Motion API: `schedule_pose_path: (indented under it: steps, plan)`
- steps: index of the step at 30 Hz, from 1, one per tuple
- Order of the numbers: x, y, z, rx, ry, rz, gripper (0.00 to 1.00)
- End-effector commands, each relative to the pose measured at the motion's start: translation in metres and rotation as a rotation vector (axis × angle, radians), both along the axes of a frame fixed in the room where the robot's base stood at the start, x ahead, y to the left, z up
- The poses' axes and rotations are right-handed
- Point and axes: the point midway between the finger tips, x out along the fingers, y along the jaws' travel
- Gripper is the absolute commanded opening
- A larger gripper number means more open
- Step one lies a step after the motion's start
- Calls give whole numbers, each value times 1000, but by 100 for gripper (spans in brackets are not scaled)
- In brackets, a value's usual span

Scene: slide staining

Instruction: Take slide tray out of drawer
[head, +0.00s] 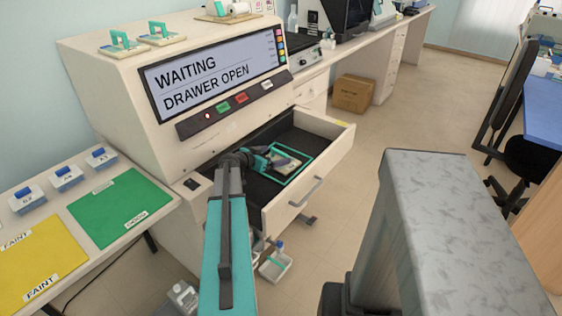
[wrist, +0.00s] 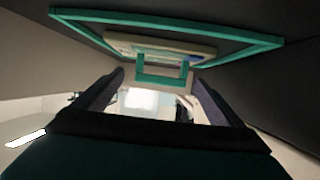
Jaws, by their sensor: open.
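The slide tray (head: 286,160) is a small cream tray lying inside a green frame (head: 303,173) on the dark floor of the open drawer (head: 325,140). In the wrist view the tray (wrist: 150,47) has a green handle (wrist: 162,80) standing out toward my gripper. My gripper (head: 262,160) reaches into the drawer at the tray's left side in the head view. In the wrist view the two fingers of my gripper (wrist: 155,90) are apart, one on each side of the handle. I cannot tell whether they touch it. The far side of the tray is hidden.
The machine's screen (head: 215,75) reads "WAITING DRAWER OPEN". Two similar trays with green handles (head: 122,42) sit on top of the machine. The drawer's front wall (head: 310,185) and its side walls surround the tray. A green mat (head: 120,207) and a yellow mat (head: 40,260) lie at left.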

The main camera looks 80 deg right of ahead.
Motion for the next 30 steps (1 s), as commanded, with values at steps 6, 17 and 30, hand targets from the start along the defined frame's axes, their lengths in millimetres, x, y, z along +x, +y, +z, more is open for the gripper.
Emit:
schedule_pose_path:
  steps: [6, 17, 30]
  plan:
    - [-9, -19, -8, 2, 1, 0, 91]
    - [-20, -33, -17, 0, 0, 1, 91]
    - [-21, -33, -17, 0, 0, -1, 91]
